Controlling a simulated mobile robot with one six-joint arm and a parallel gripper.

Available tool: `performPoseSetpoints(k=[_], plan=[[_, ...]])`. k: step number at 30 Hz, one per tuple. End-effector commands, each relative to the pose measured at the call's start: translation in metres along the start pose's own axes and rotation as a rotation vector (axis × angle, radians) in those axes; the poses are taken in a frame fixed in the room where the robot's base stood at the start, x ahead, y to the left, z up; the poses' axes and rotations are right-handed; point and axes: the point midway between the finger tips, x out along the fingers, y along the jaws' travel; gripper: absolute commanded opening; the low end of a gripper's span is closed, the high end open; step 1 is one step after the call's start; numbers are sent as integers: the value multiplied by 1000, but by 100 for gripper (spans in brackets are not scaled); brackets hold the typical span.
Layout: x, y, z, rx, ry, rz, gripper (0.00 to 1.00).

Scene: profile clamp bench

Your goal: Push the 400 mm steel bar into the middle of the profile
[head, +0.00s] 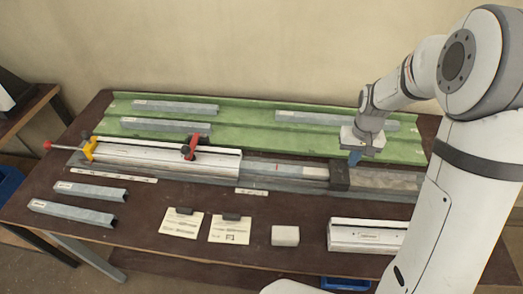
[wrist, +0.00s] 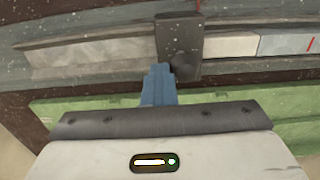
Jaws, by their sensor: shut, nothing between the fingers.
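The white profile (head: 165,157) lies along the bench under a yellow clamp (head: 89,150) and a red clamp (head: 190,147). A grey steel bar (head: 262,167) with a red mark lies in line with it, at its right end; how far it reaches inside is hidden. I cannot read its length. The bar's marked part shows at the right of the wrist view (wrist: 285,45). A pale piece (head: 314,173) lies between the bar and a dark block (head: 340,176). My gripper (head: 355,158) is shut and empty, its blue fingers (wrist: 158,82) beside the dark block (wrist: 180,45); contact is unclear.
A green tray (head: 245,142) with several bars stands behind. A grey rail (head: 385,182) continues right of the block. Two loose bars (head: 92,191), two paper cards (head: 183,224), a pale block (head: 285,236) and a white profile piece (head: 365,236) lie in front.

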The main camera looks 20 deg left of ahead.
Motion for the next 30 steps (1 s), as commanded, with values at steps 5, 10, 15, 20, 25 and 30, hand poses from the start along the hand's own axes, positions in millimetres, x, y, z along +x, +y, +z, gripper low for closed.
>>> performPoseSetpoints(k=[5, 10, 15, 20, 25, 30], plan=[[0, -15, 0, -2, 1, -1, 0], [0, -28, 0, -2, 1, -1, 0], [0, -40, 0, -2, 1, -1, 0], [0, -52, 0, -2, 1, -1, 0], [0, -65, 0, -2, 0, -1, 0], [0, -78, 0, -2, 0, -1, 0]])
